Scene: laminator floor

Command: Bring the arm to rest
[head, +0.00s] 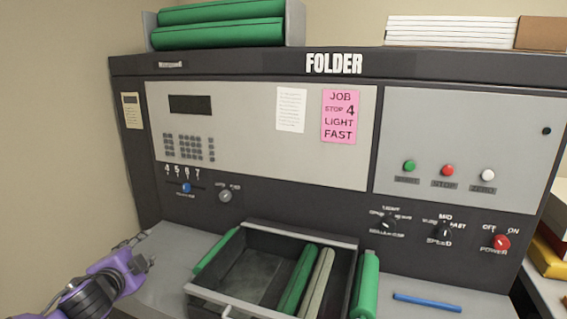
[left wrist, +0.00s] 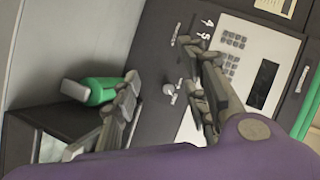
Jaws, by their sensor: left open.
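My left gripper (head: 147,248) is at the lower left of the head view, on a purple arm. Its fingers are spread with nothing between them. It is in front of the folder machine's (head: 340,195) dark lower panel, left of the open tray (head: 225,305). In the left wrist view the two fingers (left wrist: 162,62) stand apart. A small grey knob (left wrist: 168,89) and the slider area show beyond the gap. My right gripper is in neither view.
The tray holds a green roller (head: 298,280) and a beige roller (head: 319,283). Green rollers lie along both its sides. A blue rod (head: 427,302) lies on the ledge to the right. The panel has a blue slider (head: 186,188), dials and a red power knob (head: 501,242).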

